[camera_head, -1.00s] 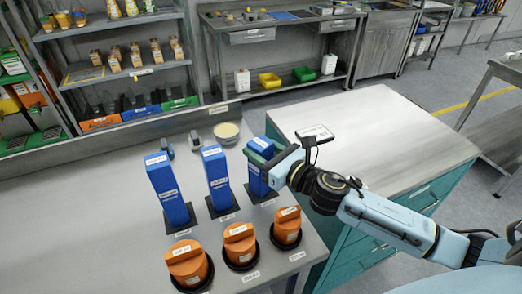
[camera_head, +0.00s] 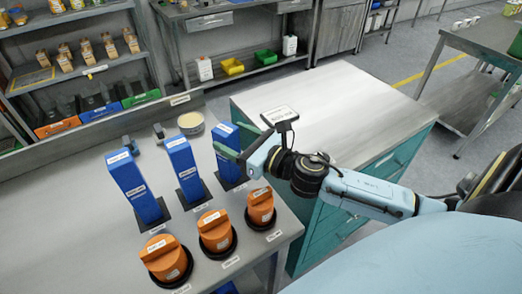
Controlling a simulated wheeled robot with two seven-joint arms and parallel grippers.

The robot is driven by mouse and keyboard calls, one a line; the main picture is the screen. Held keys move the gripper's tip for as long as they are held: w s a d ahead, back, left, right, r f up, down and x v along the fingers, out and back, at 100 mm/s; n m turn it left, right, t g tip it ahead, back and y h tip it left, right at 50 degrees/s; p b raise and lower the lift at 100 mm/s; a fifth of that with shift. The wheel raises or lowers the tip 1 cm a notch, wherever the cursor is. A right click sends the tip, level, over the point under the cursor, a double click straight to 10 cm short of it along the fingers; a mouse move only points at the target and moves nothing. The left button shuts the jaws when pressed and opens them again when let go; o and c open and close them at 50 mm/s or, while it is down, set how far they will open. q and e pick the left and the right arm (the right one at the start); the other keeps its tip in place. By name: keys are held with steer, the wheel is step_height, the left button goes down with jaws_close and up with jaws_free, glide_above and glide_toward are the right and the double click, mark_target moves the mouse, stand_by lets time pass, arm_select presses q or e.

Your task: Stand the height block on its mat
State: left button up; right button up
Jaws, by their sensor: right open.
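Three tall blue blocks with white labels stand on the bench in a row: a left one (camera_head: 135,190), a middle one (camera_head: 184,168) and a right one (camera_head: 225,134). Dark mats show at their feet, including the middle mat (camera_head: 203,202). The right block looks upright at its mat, but my arm hides part of its side and I cannot tell how squarely it sits. My right gripper (camera_head: 229,154) is open at the upper part of the right block; I cannot tell whether its fingers touch it. My left gripper is not in view.
Orange knobbed parts (camera_head: 166,258) sit in dark round holders along the bench front. A round tub (camera_head: 191,123) stands behind the blocks. A teal cabinet with a pale top (camera_head: 340,110) is to the right, its top clear. Shelves stand behind.

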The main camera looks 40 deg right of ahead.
steer(key=b+v, duration=0.1)
steer(key=v, duration=0.8)
steer(key=shift+s+b, duration=0.2)
steer(key=shift+b, duration=0.1)
